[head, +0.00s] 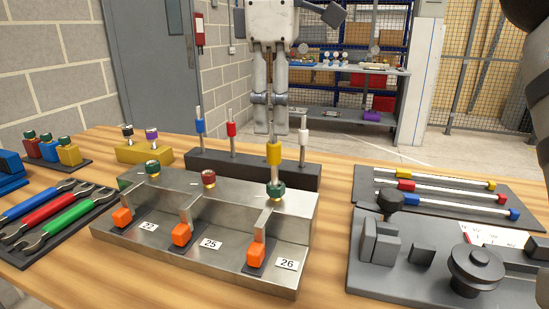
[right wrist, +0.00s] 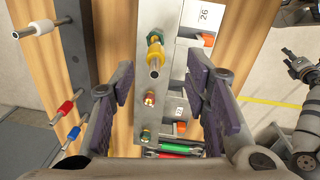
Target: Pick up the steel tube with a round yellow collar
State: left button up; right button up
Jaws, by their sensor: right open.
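The steel tube with a yellow collar (head: 274,155) stands upright in a green fitting (head: 275,189) on the metal block, at the station marked 26. In the right wrist view the tube (right wrist: 155,66) points toward the camera, its yellow collar below its end. My right gripper (head: 270,128) hangs over it in the head view, fingers down. In the right wrist view my right gripper (right wrist: 163,75) is open, with the tube showing between its fingers and not gripped. My left gripper (right wrist: 301,66) seems to show at the right edge of the right wrist view; its jaws are unclear.
A dark rack (head: 250,168) with upright tubes with blue, red and white collars stands close behind the metal block (head: 225,250). Collared rods lie on a dark tray (head: 365,190) at right. Wrenches (head: 62,208) lie at left. Bare wood shows between block and tray.

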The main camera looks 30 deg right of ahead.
aim_at(274, 142)
jog(key=f, duration=0.4)
jog(key=w+f, duration=0.1)
jog(key=f, duration=0.2)
jog(key=shift+d, duration=0.25)
grip_shut()
